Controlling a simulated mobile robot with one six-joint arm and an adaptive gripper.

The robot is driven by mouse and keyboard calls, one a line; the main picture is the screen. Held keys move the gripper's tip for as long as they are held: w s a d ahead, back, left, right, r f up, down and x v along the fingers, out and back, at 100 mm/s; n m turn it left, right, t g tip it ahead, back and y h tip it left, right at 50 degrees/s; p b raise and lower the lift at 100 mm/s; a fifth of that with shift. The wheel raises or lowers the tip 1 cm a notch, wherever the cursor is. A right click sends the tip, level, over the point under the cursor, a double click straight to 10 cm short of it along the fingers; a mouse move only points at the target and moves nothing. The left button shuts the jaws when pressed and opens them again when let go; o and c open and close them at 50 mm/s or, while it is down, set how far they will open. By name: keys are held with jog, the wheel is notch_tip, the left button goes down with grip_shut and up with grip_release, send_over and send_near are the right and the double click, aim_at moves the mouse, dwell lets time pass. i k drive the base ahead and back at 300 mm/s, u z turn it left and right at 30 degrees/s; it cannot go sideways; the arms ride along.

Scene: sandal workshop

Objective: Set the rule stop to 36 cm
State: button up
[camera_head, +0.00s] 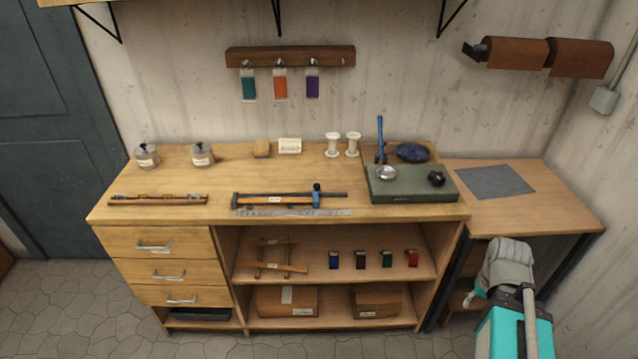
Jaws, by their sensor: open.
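A long measuring tool (280,200) lies across the middle of the bench top, near the front edge. It has a dark bar, a wooden part with a pale label, and a dark block at its left end. A blue stop (317,194) sits on the bar, right of the middle. A grey steel rule (295,212) with fine marks lies just in front of it. The marks are too small to read, so I cannot tell the stop's setting. My folded arm shows at the lower right, well away from the tool. My gripper is not visible.
The wooden bench (285,175) also carries a rack (158,199) at left, two jars, two white spools, and a green-grey slab (410,187) with a blue-handled tool. A lower side table (555,200) holds a grey mat (495,182). Floor in front is clear.

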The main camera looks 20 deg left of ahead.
aim_at(317, 191)
jog(key=k, duration=1.3)
jog(key=u, duration=0.85)
jog(key=i, duration=1.5)
jog(key=z, duration=0.05)
